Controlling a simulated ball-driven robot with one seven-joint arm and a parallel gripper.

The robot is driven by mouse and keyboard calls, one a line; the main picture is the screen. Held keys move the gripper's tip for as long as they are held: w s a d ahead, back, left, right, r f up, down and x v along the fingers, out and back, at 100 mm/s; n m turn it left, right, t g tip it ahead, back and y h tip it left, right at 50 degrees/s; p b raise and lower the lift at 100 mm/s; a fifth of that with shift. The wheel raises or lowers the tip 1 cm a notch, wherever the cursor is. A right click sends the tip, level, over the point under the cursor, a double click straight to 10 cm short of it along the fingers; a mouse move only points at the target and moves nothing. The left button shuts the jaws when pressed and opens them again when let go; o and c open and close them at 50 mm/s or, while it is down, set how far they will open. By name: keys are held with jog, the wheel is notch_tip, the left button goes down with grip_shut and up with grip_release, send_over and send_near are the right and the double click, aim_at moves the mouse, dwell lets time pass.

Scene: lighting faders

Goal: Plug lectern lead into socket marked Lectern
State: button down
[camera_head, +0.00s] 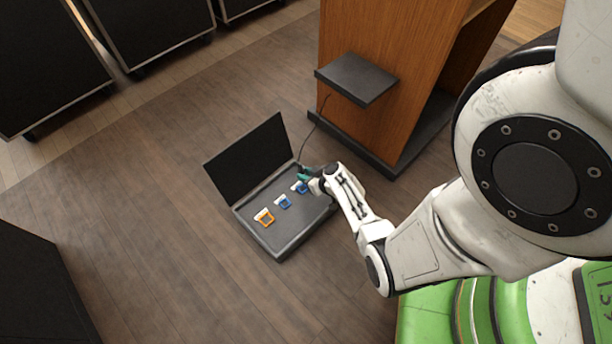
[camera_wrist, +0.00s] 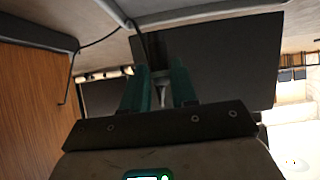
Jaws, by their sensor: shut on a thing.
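An open floor box (camera_head: 290,229) lies on the wood floor with its dark lid (camera_head: 248,158) raised. It has an orange-framed socket (camera_head: 265,218), a middle blue one (camera_head: 283,202) and a far blue one (camera_head: 300,187). White tags beside them are too small to read. My gripper (camera_head: 303,176) is at the box's far end, close to the far blue socket and partly covering it. In the wrist view, its teal fingers (camera_wrist: 160,78) are shut on a pale plug (camera_wrist: 164,90). The dark lectern lead (camera_head: 317,123) runs to my gripper. I cannot tell whether plug and socket touch.
The wooden lectern (camera_head: 385,115) with its dark shelf (camera_head: 356,78) stands just beyond the box, near my arm. Black cases (camera_head: 45,60) stand at the upper left, and another dark block (camera_head: 35,290) at the lower left. Floor left of the box is clear.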

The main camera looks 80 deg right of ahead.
jog(key=shift+f+b, duration=1.95)
jog(key=shift+f, duration=0.6)
jog(key=shift+a+f+b, duration=0.1)
jog(key=shift+f+b, duration=1.15)
jog(key=shift+b, duration=0.85)
dwell(1.0)
jog(key=c, duration=0.8)
grip_release()
jog(key=shift+c, duration=0.2)
jog(key=shift+o, duration=0.2)
jog(key=shift+r, duration=0.1)
jog(key=p+v, duration=0.4)
jog(key=v, duration=0.6)
jog(key=shift+s+r, duration=0.2)
jog(key=shift+s, duration=0.15)
jog(key=shift+a, duration=0.1)
